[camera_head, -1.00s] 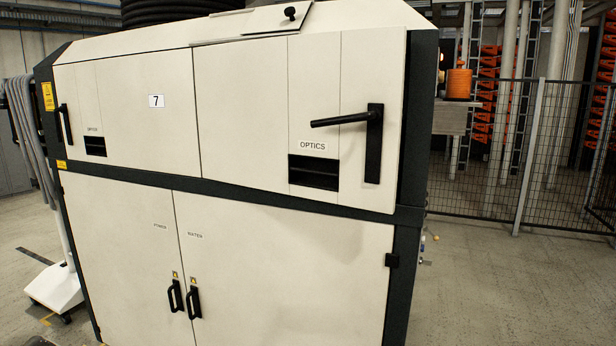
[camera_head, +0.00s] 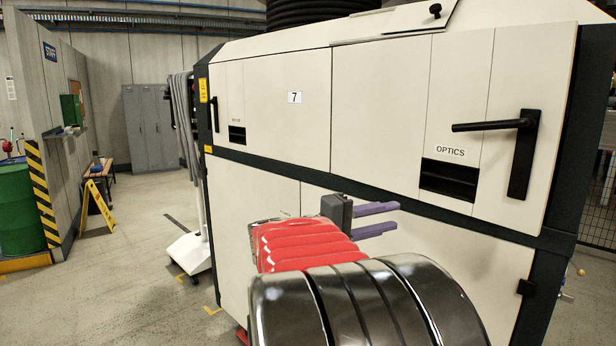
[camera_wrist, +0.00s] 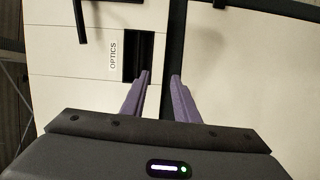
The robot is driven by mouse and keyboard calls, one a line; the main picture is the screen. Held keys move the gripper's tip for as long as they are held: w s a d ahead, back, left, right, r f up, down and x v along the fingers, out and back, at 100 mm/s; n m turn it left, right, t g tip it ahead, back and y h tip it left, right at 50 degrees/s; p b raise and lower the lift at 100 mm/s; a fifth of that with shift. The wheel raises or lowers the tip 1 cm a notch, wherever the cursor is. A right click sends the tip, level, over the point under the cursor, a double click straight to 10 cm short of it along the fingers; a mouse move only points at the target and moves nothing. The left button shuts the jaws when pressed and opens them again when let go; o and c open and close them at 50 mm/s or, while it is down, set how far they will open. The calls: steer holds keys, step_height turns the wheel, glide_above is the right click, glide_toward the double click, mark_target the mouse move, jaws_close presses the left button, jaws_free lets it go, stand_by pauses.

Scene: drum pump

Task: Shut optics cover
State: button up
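The optics cover (camera_head: 468,85) is the cream upper-right panel of the machine, labelled OPTICS, with a dark slot below the label. Its black lever handle (camera_head: 522,150) has its arm pointing left, about level. The cover's right edge stands a little proud of the dark frame, so it looks slightly ajar. My gripper (camera_head: 388,218) has purple fingers, spread and empty, left of the slot and lower than the handle. In the wrist view, my gripper (camera_wrist: 160,76) shows a gap between its fingers, near the slot (camera_wrist: 138,55); touch cannot be judged. The handle is only partly visible there.
A small flap with a black knob (camera_head: 435,10) lies on the machine top. Lower doors (camera_head: 440,260) are partly hidden by my arm. At left are a yellow floor sign (camera_head: 98,208), a green drum (camera_head: 20,210) and a white wheeled stand (camera_head: 190,250). Floor between is clear.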

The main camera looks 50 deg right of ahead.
mark_target(447, 180)
steer(key=shift+m+g+h, duration=0.3)
steer(key=shift+g+h, duration=0.5)
steer(key=d+r, duration=0.3)
steer(key=shift+s+d+r, duration=0.1)
steer(key=shift+s+d, duration=0.1)
steer(key=shift+s, duration=0.1)
steer(key=x, duration=1.3)
steer(key=shift+s+d, duration=0.3)
jaws_close()
